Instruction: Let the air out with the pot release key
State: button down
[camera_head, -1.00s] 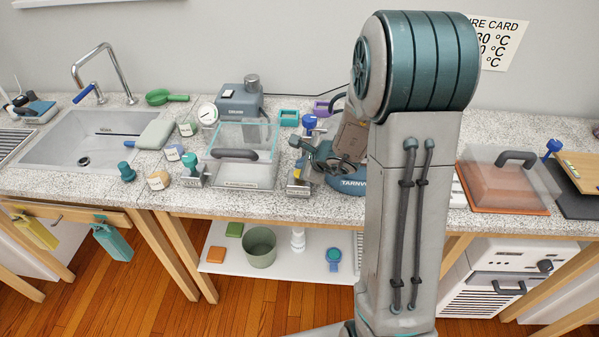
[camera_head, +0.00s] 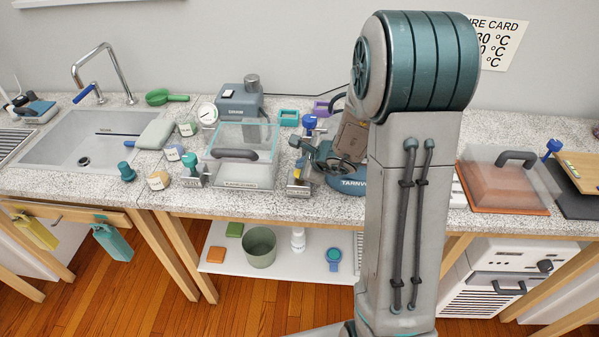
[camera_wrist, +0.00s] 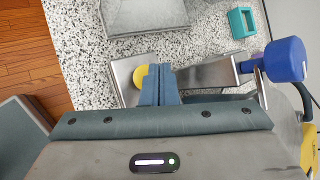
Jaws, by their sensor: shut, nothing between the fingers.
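My gripper (camera_wrist: 160,84) is shut and empty, its fingertips over a metal plate (camera_wrist: 125,72). A yellow disc (camera_wrist: 140,75) on that plate is partly hidden behind the fingers; I cannot tell whether they touch it. A dark blue cylindrical knob (camera_wrist: 285,60) stands right of the fingers, apart from them. In the head view the blue knob (camera_head: 309,121) is above the metal plate (camera_head: 298,188). I cannot make out which part is the release key.
A clear-lidded box (camera_head: 242,168) stands left of the pot, with a small teal stamp-like tool (camera_head: 190,165) beside it. A teal open box (camera_head: 289,118) and a purple one (camera_head: 321,107) lie behind. An orange tray under a clear cover (camera_head: 505,200) is right of my arm.

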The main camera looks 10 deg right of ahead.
jog(key=shift+f, duration=0.2)
jog(key=shift+f+b, duration=0.3)
jog(key=shift+b, duration=0.45)
jog(key=shift+f+b, duration=0.55)
jog(key=shift+b, duration=0.2)
dwell(0.4)
jog(key=shift+r, duration=0.15)
dwell(2.8)
jog(key=shift+r+p, duration=0.7)
jog(key=shift+r, duration=0.2)
notch_tip(320, 180, up, 5)
jog(key=p, duration=0.4)
